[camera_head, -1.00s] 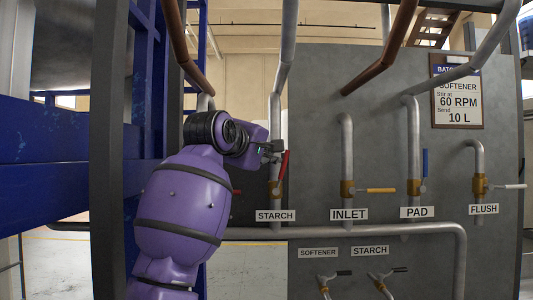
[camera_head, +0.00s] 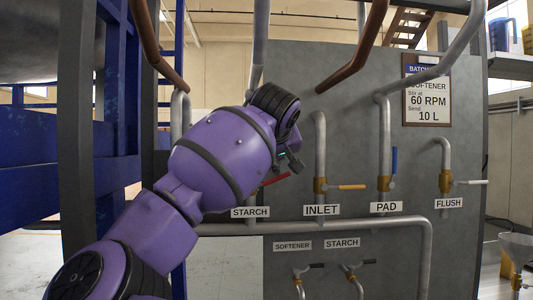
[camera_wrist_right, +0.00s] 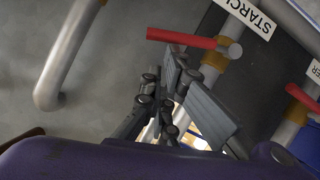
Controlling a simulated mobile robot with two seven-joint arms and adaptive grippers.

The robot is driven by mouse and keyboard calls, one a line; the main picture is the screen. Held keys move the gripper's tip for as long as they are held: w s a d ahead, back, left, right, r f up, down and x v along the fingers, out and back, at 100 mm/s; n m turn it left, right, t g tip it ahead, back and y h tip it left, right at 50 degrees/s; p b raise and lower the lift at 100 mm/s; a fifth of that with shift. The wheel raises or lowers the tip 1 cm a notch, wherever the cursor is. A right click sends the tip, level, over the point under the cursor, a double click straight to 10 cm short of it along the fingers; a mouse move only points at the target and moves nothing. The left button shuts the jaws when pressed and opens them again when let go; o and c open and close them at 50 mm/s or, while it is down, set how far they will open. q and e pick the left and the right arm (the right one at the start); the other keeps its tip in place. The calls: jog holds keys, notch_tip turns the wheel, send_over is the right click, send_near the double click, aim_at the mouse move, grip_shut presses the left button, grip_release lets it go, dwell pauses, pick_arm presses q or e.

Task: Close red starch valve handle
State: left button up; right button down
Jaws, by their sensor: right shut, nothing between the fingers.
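The red starch valve handle (camera_head: 275,180) shows in the head view above the STARCH label (camera_head: 250,212). It slopes up to the right, close to horizontal, and my arm partly hides its valve. In the right wrist view the red handle (camera_wrist_right: 182,39) runs from a brass valve body (camera_wrist_right: 216,60) on a grey pipe. My right gripper (camera_head: 292,161) is just above the handle's free end in the head view. In the right wrist view the right gripper (camera_wrist_right: 188,88) is shut and empty, with its fingers beside the handle. I cannot tell whether they touch it. My left gripper is not in view.
The INLET valve's orange handle (camera_head: 347,187) is right of the red one. The PAD valve's blue handle (camera_head: 394,160) points up. The FLUSH valve's handle (camera_head: 471,182) is at the right. A blue frame (camera_head: 110,150) stands left of the grey panel (camera_head: 345,100).

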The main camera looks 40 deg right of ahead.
jog(key=d+f+m+y, duration=0.1)
jog(key=s+d+f+m+t, duration=0.1)
jog(key=shift+s+f+y, duration=0.1)
jog(key=shift+f+y, duration=0.25)
jog(key=shift+y, duration=0.05)
jog(key=shift+m, duration=0.3)
